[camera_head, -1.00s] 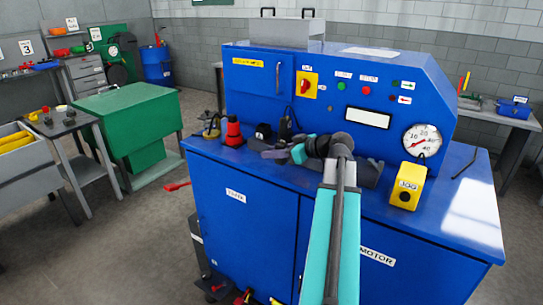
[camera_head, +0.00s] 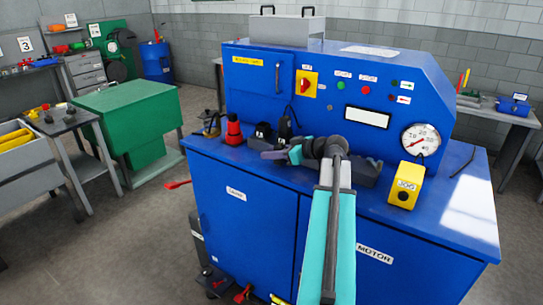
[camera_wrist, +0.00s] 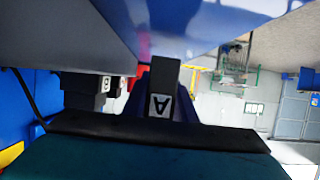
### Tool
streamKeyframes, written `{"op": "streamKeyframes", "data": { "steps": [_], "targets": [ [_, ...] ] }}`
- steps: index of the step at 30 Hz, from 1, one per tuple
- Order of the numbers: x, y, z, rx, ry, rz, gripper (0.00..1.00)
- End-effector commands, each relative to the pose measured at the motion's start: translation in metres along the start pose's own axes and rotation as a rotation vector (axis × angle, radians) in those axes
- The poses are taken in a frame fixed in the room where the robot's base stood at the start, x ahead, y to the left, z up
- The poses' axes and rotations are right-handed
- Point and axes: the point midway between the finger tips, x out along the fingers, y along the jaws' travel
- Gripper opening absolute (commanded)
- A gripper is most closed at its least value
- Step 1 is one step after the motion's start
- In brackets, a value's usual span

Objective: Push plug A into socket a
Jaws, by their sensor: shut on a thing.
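In the wrist view a black block marked A, plug A (camera_wrist: 162,76), stands out just beyond the dark edge of my gripper (camera_wrist: 158,122). My gripper is shut on it. In the head view my gripper (camera_head: 268,153) is low over the front of the blue bench top, pointing left; plug A cannot be made out there. A second dark block with a pale label (camera_wrist: 85,84) is left of plug A in the wrist view; its letter is not clear. Small black blocks (camera_head: 263,131) stand behind my gripper in the head view. Socket a cannot be identified.
The blue bench (camera_head: 245,225) has an upright control panel (camera_head: 325,85) close behind my arm. A red and black object (camera_head: 233,130) stands left of my gripper, a yellow box (camera_head: 405,186) to the right.

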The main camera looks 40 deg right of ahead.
Motion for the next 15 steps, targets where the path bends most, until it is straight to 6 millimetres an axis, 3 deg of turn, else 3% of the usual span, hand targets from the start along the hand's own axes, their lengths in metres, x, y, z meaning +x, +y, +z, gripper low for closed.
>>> {"op": "streamKeyframes", "data": {
  "steps": [6, 15],
  "targets": [
    [0.005, 0.000, 0.012, 0.000, 0.000, -0.001, 0.01],
    [0.006, 0.000, 0.014, -0.001, 0.001, 0.000, 0.01]
  ]
}}
